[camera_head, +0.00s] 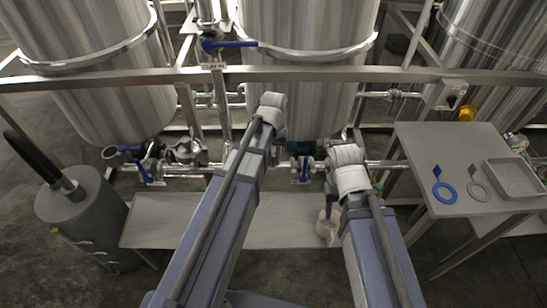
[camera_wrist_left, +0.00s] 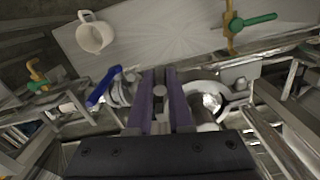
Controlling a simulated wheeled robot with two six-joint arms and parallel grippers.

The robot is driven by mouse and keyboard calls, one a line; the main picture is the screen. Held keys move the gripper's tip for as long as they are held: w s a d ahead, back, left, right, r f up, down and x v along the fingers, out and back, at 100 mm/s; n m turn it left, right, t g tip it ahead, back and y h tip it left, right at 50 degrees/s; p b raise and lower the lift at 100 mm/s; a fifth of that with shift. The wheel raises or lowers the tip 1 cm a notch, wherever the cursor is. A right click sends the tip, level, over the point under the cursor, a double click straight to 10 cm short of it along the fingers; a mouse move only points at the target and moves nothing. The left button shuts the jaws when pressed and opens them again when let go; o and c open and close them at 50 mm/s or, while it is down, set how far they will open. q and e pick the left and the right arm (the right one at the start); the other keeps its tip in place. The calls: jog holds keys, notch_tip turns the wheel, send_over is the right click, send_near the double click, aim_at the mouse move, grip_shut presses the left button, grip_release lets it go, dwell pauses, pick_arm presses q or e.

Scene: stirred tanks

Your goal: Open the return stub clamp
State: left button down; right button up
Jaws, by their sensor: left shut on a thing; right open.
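In the left wrist view my left gripper (camera_wrist_left: 163,76) has its two purple fingers close together around a small round grey piece (camera_wrist_left: 160,91). A pale curved metal band, which looks like the clamp (camera_wrist_left: 235,90), lies just right of the fingers. Where the two join is hidden by the fingers. In the head view the left fingers and the clamp are hidden behind my left wrist, under the middle tank (camera_head: 305,30).
A grey canister (camera_head: 80,215) stands at left. A mug (camera_wrist_left: 95,36) stands on the low bench (camera_head: 250,222). A rail (camera_head: 330,75) crosses the tanks.

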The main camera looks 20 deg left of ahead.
pick_arm(q)
jog(key=shift+d, duration=0.15)
jog(key=w+d+n, duration=0.6)
jog(key=w+n, duration=0.4)
jog(key=n, duration=1.1)
jog(key=shift+d, duration=0.2)
dwell(1.5)
jog(key=shift+w+n, duration=0.1)
jog(key=shift+n, duration=0.2)
dwell(0.4)
